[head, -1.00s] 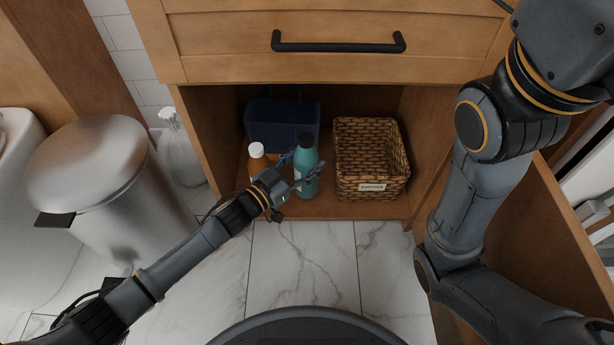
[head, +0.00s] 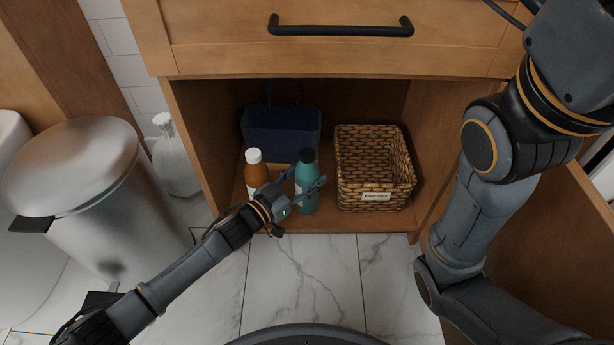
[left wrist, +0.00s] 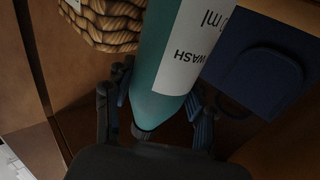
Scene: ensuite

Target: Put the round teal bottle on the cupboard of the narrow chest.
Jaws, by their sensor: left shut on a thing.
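The round teal bottle (head: 306,196), with a black cap and a white label, is upright inside the open cupboard (head: 345,222) of the narrow chest. My left gripper (head: 304,186) is shut on it, with a finger on either side. The bottle also fills the middle of the left wrist view (left wrist: 160,75), where part of the label reads "WASH". The gripper partly hides the bottle, and I cannot tell whether its base touches the cupboard floor. My right arm shows on the right, but its gripper is out of view.
An amber bottle (head: 257,172) with a white cap stands just left of the teal one. A dark blue basket (head: 282,130) is behind, and a wicker basket (head: 375,170) is on the right.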

